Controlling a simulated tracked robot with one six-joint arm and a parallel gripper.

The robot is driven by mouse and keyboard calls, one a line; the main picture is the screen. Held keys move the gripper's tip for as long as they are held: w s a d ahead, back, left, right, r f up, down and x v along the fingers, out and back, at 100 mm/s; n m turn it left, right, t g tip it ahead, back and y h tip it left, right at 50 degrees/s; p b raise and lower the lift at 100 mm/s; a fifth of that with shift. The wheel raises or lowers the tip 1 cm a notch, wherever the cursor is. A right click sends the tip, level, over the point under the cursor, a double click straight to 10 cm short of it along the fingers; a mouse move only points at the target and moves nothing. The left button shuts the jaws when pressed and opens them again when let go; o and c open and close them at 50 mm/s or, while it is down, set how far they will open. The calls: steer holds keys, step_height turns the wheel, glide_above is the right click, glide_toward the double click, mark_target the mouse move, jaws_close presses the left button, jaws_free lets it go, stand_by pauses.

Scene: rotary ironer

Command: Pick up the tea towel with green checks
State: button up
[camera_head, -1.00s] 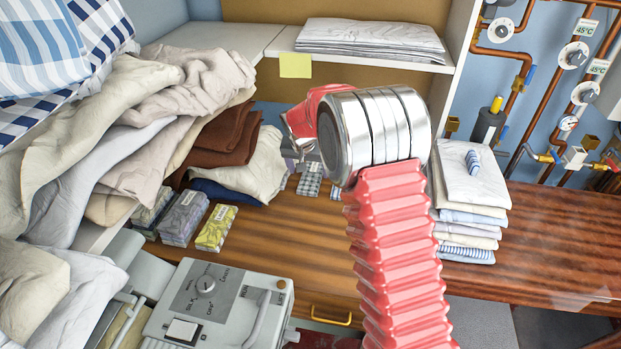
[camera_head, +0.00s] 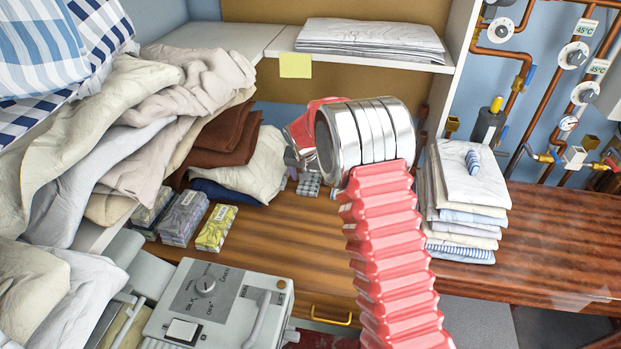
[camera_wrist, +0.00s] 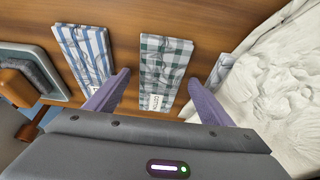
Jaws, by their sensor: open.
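The tea towel with green checks (camera_wrist: 165,62) lies folded flat on the brown wooden surface in the wrist view, with a small white tag at its near end. My gripper (camera_wrist: 157,78) is open, its two purple fingers on either side of the towel with nothing gripped. The fingers look apart from the towel, but their height above it is hard to tell. In the head view a small checked patch of towel (camera_head: 309,185) shows beside my arm, which hides most of the gripper.
A blue-striped towel (camera_wrist: 86,52) lies left of the green-checked one, and crumpled white cloth (camera_wrist: 275,75) lies to the right. In the head view, several packed cloths, one yellow (camera_head: 216,228), are left of the arm, and a folded linen stack (camera_head: 462,205) stands right.

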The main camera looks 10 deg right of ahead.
mark_target(310, 181)
stand_by(0.3)
steer(key=c, duration=1.2)
steer(key=shift+o, duration=0.2)
steer(key=shift+r, duration=0.15)
step_height(310, 181, up, 10)
stand_by(0.6)
